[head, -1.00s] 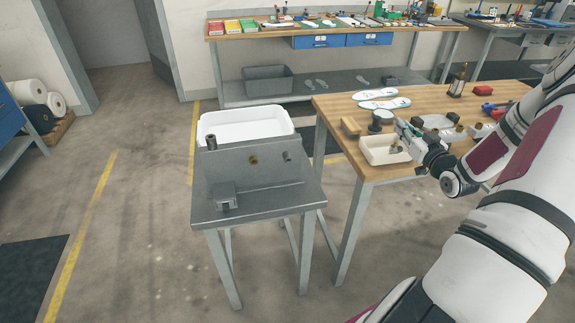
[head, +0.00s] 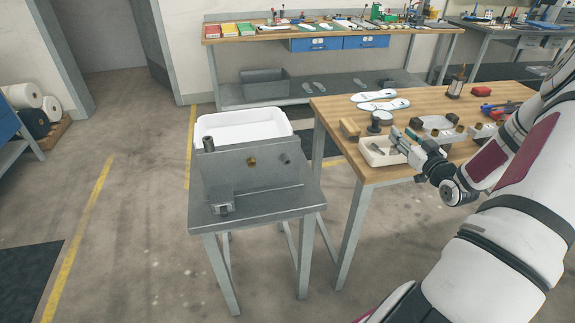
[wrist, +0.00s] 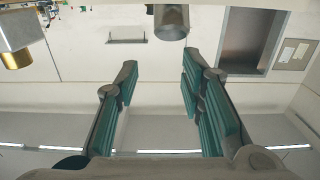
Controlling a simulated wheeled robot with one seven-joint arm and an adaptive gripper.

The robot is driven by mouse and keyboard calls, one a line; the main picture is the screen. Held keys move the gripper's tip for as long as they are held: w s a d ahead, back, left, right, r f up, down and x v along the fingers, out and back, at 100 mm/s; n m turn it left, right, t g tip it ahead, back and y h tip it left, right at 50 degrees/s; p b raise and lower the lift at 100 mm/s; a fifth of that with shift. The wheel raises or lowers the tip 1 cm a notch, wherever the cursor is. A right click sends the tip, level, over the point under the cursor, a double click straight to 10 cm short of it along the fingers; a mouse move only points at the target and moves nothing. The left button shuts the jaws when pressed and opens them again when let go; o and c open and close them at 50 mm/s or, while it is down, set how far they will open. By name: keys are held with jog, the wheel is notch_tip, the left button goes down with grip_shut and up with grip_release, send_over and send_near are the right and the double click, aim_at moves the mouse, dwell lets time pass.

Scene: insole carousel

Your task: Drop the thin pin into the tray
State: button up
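The small cream tray (head: 378,163) sits on the near left corner of the wooden table. A small dark grey piece, apparently the thin pin (head: 377,150), lies inside the tray, resting on its floor; it is too small to make out fully. My gripper (head: 401,139) is above the tray's right side, apart from that piece. In the wrist view its two green-padded fingers (wrist: 160,88) stand wide apart with nothing between them. The pin cannot be made out in the wrist view.
A wooden block (head: 349,128) and a dark round-topped part (head: 374,125) stand behind the tray. Several metal and brass parts crowd the table on the right. A grey metal stand (head: 258,200) with a white bin (head: 243,118) behind it is at left, across a gap.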

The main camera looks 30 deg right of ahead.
jog(key=v, duration=1.1)
jog(key=shift+s, duration=0.35)
jog(key=shift+w, duration=0.1)
jog(key=w+a+r+n+g, duration=0.2)
jog(key=w+a+r+g, duration=0.1)
jog(key=w, duration=0.4)
jog(key=w+a+r+g+p, duration=0.2)
jog(key=a+r+g, duration=0.3)
jog(key=a+r, duration=0.7)
jog(key=s+a+r+g+y, duration=0.2)
jog(key=s+a+r, duration=0.1)
jog(key=s+a, duration=0.8)
jog(key=s+a+r+g+y+p, duration=0.1)
jog(key=s+a+r+g+y, duration=0.1)
jog(key=s+a, duration=0.9)
jog(key=a+r+g, duration=0.1)
jog(key=a, duration=0.4)
jog(key=shift+s+a+n, duration=0.15)
jog(key=shift+a+n, duration=0.05)
jog(key=shift+n, duration=0.2)
